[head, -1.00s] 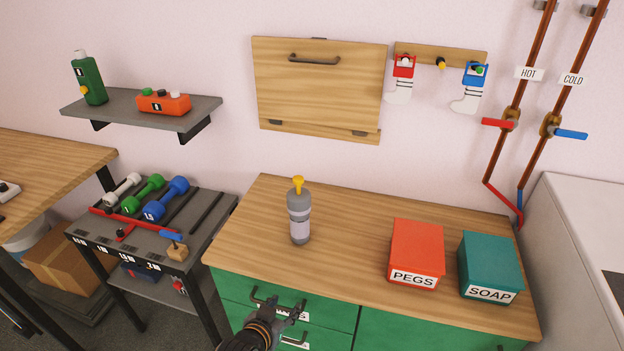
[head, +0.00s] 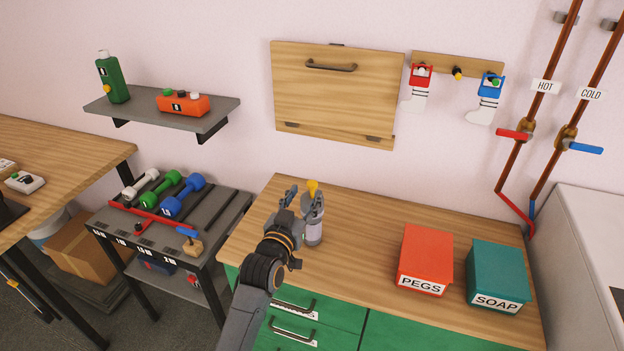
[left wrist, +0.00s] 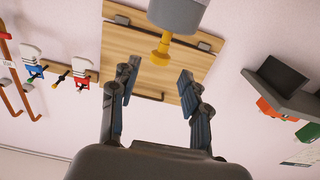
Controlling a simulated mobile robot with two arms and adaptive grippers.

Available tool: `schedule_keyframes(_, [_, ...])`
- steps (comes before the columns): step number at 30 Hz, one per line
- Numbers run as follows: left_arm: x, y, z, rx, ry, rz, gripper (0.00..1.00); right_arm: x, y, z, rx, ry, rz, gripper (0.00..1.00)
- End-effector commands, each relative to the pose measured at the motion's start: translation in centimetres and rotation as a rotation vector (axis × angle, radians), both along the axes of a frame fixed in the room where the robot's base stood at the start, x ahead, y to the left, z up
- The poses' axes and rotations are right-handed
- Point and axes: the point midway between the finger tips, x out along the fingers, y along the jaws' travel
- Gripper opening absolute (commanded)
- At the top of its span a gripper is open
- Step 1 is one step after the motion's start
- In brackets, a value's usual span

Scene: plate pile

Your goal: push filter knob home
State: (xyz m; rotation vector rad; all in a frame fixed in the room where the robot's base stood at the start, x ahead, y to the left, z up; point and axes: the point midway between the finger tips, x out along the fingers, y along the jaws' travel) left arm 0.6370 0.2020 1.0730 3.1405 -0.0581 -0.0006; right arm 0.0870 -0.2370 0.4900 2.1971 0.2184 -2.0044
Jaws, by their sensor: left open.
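The filter is a grey upright bottle (head: 314,232) with a yellow knob (head: 313,187) on top, standing on the wooden counter. My left gripper (head: 299,196) is open beside the filter's upper part and hides some of its left side. In the left wrist view, the picture is upside down: the yellow knob (left wrist: 160,48) juts from the grey filter top (left wrist: 179,12) just beyond the open fingertips (left wrist: 158,74). Nothing is between the fingers. Whether a finger touches the filter cannot be told. My right gripper is not in view.
A red PEGS box (head: 426,253) and a teal SOAP box (head: 497,268) stand on the counter (head: 360,235) to the right. A wooden wall panel (head: 335,90) is behind. A rack with dumbbells (head: 160,190) is at left. The counter between filter and boxes is clear.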

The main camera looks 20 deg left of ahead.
Motion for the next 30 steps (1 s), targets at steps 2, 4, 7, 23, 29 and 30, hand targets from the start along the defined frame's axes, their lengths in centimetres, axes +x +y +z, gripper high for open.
schedule_keyframes(2, [1.7,-0.1,0.3,-0.001,0.000,0.000,0.47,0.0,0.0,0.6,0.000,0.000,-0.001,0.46])
schedule_keyframes(4, [2.9,-0.1,0.3,0.000,-0.001,0.000,0.47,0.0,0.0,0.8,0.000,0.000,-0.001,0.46])
schedule_keyframes(7, [4.3,-0.2,0.2,0.000,0.000,-0.001,0.47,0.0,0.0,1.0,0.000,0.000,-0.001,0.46])
schedule_keyframes(23, [5.8,-0.2,0.0,0.000,0.001,0.000,0.44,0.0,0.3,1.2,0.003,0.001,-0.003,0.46])
schedule_keyframes(29, [5.8,-0.2,-0.1,0.000,0.001,0.000,0.04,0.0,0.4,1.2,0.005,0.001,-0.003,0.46])
schedule_keyframes(30, [5.8,-0.2,-0.1,0.000,0.001,0.000,0.00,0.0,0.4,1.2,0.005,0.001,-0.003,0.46])
